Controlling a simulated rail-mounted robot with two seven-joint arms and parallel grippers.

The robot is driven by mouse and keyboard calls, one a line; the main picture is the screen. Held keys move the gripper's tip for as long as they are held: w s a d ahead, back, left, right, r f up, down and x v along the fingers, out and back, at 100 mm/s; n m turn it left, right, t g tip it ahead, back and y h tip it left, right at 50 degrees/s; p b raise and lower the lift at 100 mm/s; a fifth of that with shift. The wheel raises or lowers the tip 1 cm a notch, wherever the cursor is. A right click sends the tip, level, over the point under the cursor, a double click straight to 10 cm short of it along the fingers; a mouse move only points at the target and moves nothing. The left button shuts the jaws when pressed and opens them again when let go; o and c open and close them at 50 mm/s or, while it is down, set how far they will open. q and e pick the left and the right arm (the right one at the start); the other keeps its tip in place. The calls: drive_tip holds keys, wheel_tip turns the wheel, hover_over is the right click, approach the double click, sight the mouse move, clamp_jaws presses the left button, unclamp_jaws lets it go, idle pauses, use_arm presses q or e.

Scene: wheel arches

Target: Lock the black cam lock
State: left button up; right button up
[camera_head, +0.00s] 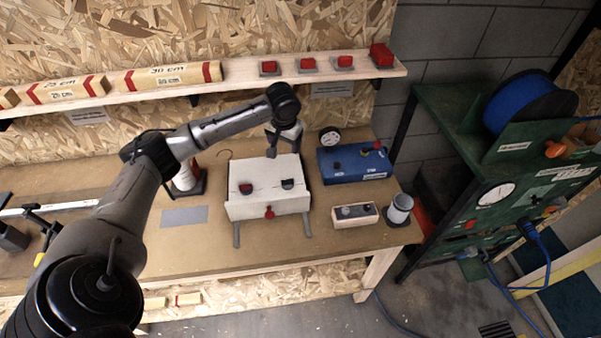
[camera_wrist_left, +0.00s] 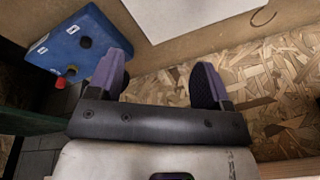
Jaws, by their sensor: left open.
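A white box (camera_head: 268,206) stands on the workbench in the middle of the head view. Two small fittings sit on its top: a red-and-dark one (camera_head: 246,188) at left and a dark one (camera_head: 288,184) at right, which looks like the black cam lock. Its lock position is too small to tell. My left gripper (camera_head: 272,147) hangs at the far edge of the box, apart from both fittings. In the left wrist view the left gripper (camera_wrist_left: 158,80) is open and empty, with part of a white surface (camera_wrist_left: 190,14) beyond it. My right gripper is not in view.
A shelf (camera_head: 230,80) runs behind. The bench front at left is mostly clear.

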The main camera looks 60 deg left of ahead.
sight(287, 180)
use_arm(q)
drive_tip(key=f+n, duration=0.2)
drive_tip(key=f, duration=0.3)
drive_tip(key=d+f+n+h+b, duration=0.1)
drive_tip(key=f+n, duration=0.1)
drive_tip(key=f, duration=0.2)
drive_tip(key=f+n+g+h, duration=0.1)
drive_tip(key=f+n, duration=0.2)
drive_tip(key=f, duration=0.2)
drive_tip(key=shift+s+d+f, duration=0.35)
drive_tip(key=shift+s+d, duration=0.05)
drive_tip(key=shift+c, duration=0.3)
